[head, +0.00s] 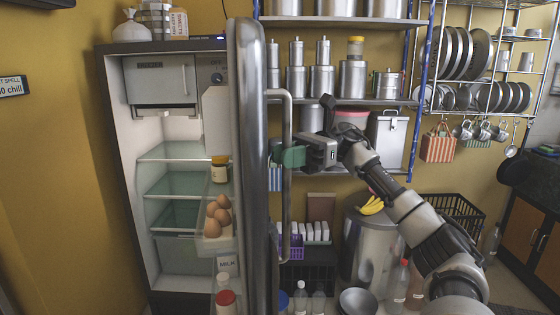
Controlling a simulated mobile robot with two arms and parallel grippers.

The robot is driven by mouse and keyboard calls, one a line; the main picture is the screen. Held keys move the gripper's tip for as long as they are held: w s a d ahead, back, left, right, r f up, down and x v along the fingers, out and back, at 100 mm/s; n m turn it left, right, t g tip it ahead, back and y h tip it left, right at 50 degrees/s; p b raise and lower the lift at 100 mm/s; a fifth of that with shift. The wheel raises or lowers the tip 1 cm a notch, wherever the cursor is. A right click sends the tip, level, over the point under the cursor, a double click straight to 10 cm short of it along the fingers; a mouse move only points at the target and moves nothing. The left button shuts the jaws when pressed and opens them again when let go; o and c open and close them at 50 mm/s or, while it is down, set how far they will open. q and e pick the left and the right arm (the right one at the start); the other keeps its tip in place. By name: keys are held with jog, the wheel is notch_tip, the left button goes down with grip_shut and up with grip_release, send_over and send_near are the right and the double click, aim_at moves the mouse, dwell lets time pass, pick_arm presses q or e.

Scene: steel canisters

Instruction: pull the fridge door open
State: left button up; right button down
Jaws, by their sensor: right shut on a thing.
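The fridge (112,130) stands at the left with its door (246,170) swung wide open, seen nearly edge-on. The inside shows glass shelves, a small freezer compartment (160,82) and door racks with eggs (218,213) and a milk carton. A long vertical steel handle (286,180) runs along the door's outer side. My right gripper (290,156) is shut on this handle at about its middle, with its arm reaching in from the lower right. My left gripper is not in view.
Behind the door, a blue-posted shelf rack holds steel canisters (352,78). A large steel bin (368,245), a black crate (455,212) and bottles stand on the floor side. A plate rack (478,60) hangs at the right.

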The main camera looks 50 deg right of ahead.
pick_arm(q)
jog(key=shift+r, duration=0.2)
pick_arm(e)
jog(key=shift+d, duration=0.1)
jog(key=c, duration=1)
grip_release()
jog(key=shift+c, duration=0.2)
pick_arm(q)
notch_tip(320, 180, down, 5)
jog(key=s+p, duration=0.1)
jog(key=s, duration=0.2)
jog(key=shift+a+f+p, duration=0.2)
jog(key=shift+p, duration=0.2)
pick_arm(e)
jog(key=v, duration=1.1)
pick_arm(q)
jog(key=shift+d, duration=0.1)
